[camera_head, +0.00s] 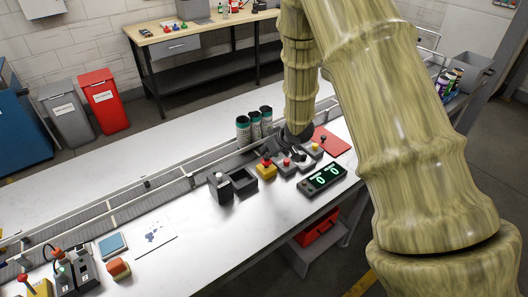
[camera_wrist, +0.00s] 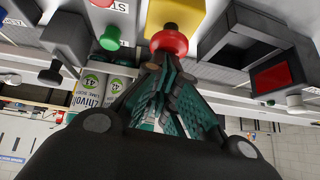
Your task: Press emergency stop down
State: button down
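The emergency stop is a yellow box (camera_head: 265,172) with a red mushroom button (camera_head: 266,161) on top, standing on the white table in the head view. In the wrist view, the yellow box (camera_wrist: 183,12) is at the top edge and its red button (camera_wrist: 168,42) faces my fingers. My gripper (camera_wrist: 163,68) is shut and empty, its dark green fingers drawn together with the tips right by the red button. I cannot tell if they touch it. In the head view, my arm hides most of the gripper.
Small button boxes (camera_head: 284,165) and a counter display (camera_head: 323,179) stand to the right of the stop. A dark open-topped fixture (camera_head: 240,184) is to its left, cans (camera_head: 254,124) behind. Another yellow box with a red button (camera_head: 40,287) is at lower left.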

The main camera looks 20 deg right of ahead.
jog(key=shift+s+f, duration=0.15)
jog(key=r+p, duration=0.4)
jog(key=shift+w+d+r, duration=0.1)
jog(key=shift+w+r, duration=0.2)
jog(key=shift+w, duration=0.1)
jog(key=shift+s+d, duration=0.1)
jog(key=shift+s+r+b, duration=0.15)
jog(key=shift+r+b, duration=0.1)
jog(key=shift+b, duration=0.05)
jog(key=b+v, duration=0.2)
jog(key=v, duration=0.7)
